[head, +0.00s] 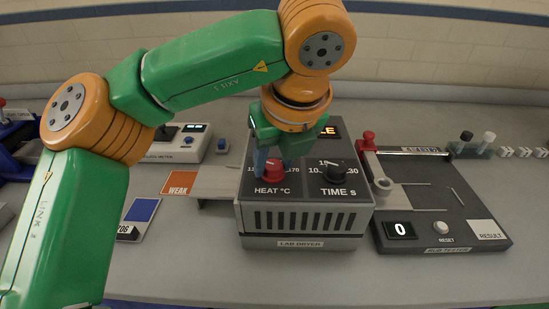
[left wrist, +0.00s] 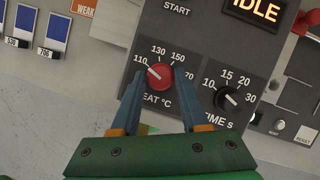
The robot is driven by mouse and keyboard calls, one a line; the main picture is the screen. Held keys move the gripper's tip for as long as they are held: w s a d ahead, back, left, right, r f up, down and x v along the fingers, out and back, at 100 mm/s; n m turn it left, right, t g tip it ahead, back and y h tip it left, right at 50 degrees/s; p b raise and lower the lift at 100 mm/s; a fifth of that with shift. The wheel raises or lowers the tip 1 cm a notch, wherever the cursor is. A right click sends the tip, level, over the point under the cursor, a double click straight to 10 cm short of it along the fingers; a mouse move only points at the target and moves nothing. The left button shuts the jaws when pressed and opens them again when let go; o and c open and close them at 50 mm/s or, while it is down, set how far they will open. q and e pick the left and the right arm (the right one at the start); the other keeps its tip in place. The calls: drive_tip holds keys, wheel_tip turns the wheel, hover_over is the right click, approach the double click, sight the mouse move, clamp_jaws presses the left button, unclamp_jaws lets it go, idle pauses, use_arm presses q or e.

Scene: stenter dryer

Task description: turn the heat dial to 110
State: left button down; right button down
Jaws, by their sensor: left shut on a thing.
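The red heat dial (head: 272,172) is on the sloped top of the lab dryer (head: 300,241), above the label HEAT °C. My left gripper (head: 273,166) reaches down from above with its blue fingers on either side of the dial, shut on it. In the left wrist view the dial (left wrist: 160,78) sits between the fingertips of the gripper (left wrist: 157,84). Its white pointer mark points up-left, near the 110 label. The 130 and 150 labels show above it. Part of the scale is hidden by the fingers. My right gripper is not in view.
The black time dial (head: 335,172) is close to the right of the heat dial. A lit IDLE display (left wrist: 257,10) is on the dryer. A rub tester (head: 440,205) stands to the right, and a colour meter (head: 178,143) at the back left. The front bench is clear.

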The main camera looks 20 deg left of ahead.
use_arm(q)
drive_tip(key=shift+c, duration=2.1)
unclamp_jaws()
drive_tip(key=p+v, duration=0.1)
drive_tip(key=v, duration=0.6)
drive_tip(key=shift+p, duration=0.35)
drive_tip(key=shift+w, duration=0.1)
